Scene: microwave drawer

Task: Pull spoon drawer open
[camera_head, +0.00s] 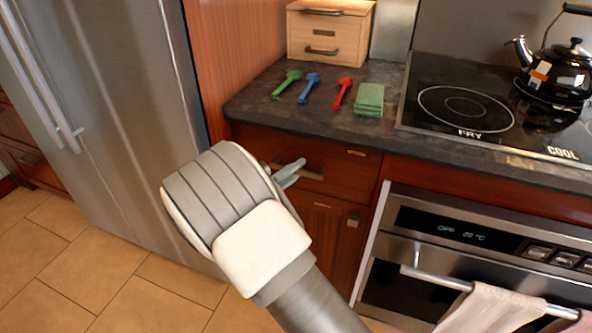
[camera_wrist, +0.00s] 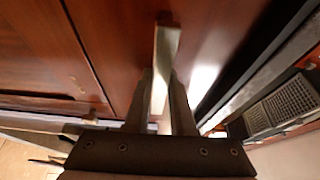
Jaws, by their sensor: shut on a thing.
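The spoon drawer (camera_head: 340,174) is a reddish-brown wooden front just under the dark counter in the head view. It looks flush with the cabinet. Its metal bar handle (camera_wrist: 166,50) runs between the fingers in the wrist view. My gripper (camera_head: 291,172) is at the drawer front in the head view, with my arm hiding part of the cabinet. In the wrist view my gripper (camera_wrist: 160,108) is shut on the handle, one finger on each side of it.
Green, blue and red utensils (camera_head: 310,88) and a green sponge stack (camera_head: 369,99) lie on the counter (camera_head: 268,112). Below the drawer is a cabinet door (camera_head: 331,232). An oven (camera_head: 470,255) with a towel is at right, a fridge (camera_head: 120,110) at left. The tiled floor is clear.

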